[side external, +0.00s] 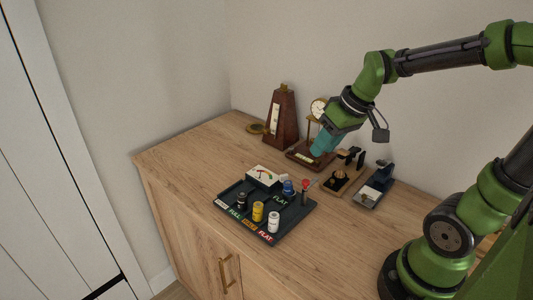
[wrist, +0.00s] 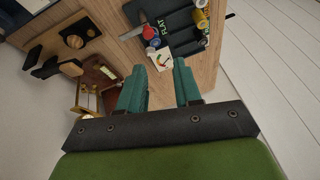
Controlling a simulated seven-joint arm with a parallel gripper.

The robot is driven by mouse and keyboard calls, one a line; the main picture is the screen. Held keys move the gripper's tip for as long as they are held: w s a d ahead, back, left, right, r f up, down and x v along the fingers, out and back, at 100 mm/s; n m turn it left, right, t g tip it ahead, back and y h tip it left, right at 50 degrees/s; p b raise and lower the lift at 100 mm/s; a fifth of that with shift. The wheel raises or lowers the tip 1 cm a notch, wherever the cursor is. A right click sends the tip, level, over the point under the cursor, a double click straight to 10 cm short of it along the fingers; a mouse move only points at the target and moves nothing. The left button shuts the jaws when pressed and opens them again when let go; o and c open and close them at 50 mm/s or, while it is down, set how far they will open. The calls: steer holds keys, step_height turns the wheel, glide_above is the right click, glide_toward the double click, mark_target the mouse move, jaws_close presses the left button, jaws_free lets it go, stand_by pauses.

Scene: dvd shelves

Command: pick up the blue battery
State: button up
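The blue battery (side external: 288,188) stands on the dark tray (side external: 292,221), towards its back right near the FLAT label. In the wrist view the blue battery (wrist: 153,44) shows as a small blue shape beyond my fingers, beside the white meter (wrist: 161,58). My gripper (side external: 322,146) is up above the back of the cabinet top, behind and to the right of the tray, apart from the battery. In the wrist view its two teal fingers (wrist: 159,68) are spread with nothing between them.
Black (side external: 241,201), yellow (side external: 257,211) and white (side external: 273,222) batteries stand along the tray's front. A red-tipped probe (side external: 305,186) is right of the blue battery. A metronome (side external: 282,117), a brass clock (side external: 318,108) and small stands (side external: 343,172) stand behind. The front-left wood top is clear.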

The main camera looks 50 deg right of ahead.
mark_target(290, 183)
steer(key=w+f+n, duration=0.2)
steer(key=w+f, duration=0.1)
steer(key=f, duration=0.2)
steer(key=w+f+n, duration=0.3)
steer(key=f, duration=0.3)
steer(key=w+f+n, duration=0.2)
steer(key=w+f, duration=0.1)
steer(key=f, duration=0.2)
steer(key=shift+f, duration=0.2)
jaws_close()
